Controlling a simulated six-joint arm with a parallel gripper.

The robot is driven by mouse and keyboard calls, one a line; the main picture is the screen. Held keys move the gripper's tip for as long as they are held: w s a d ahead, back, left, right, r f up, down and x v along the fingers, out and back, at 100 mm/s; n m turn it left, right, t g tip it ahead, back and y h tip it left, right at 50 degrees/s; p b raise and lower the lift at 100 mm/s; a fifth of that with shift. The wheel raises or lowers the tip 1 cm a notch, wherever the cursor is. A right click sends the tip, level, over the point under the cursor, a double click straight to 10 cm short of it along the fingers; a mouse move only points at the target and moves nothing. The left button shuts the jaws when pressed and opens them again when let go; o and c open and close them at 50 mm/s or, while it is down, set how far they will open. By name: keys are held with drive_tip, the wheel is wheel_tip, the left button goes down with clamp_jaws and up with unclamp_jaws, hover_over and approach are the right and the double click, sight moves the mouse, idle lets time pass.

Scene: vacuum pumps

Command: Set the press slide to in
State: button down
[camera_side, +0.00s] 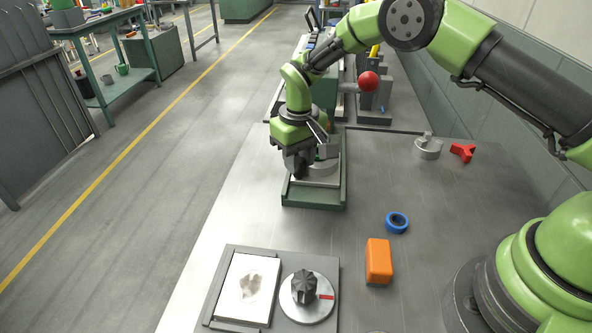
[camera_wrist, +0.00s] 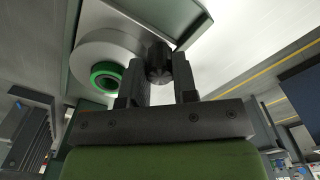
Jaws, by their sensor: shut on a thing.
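The press slide is a pale plate (camera_side: 313,181) in a green track (camera_side: 314,199) at the far left part of the bench. A pale round disc (camera_side: 322,169) sits on it, and the wrist view shows a green ring (camera_wrist: 107,77) on that disc. My gripper (camera_side: 305,170) reaches down over the slide. In the wrist view its fingers are shut on a dark ribbed knob (camera_wrist: 158,60) beside the disc. In the side view my gripper hides the knob and part of the slide.
A press with a red ball handle (camera_side: 368,81) stands behind the track. A panel with a rocker (camera_side: 246,290) and a dial (camera_side: 306,295) is in front. An orange block (camera_side: 379,261), blue ring (camera_side: 397,222), metal disc (camera_side: 428,149) and red part (camera_side: 462,152) lie on the right.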

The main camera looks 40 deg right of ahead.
drive_tip(key=shift+w+d, duration=1.15)
drive_tip(key=shift+w, duration=0.05)
drive_tip(key=c, duration=0.9)
unclamp_jaws()
wheel_tip(320, 180, up, 10)
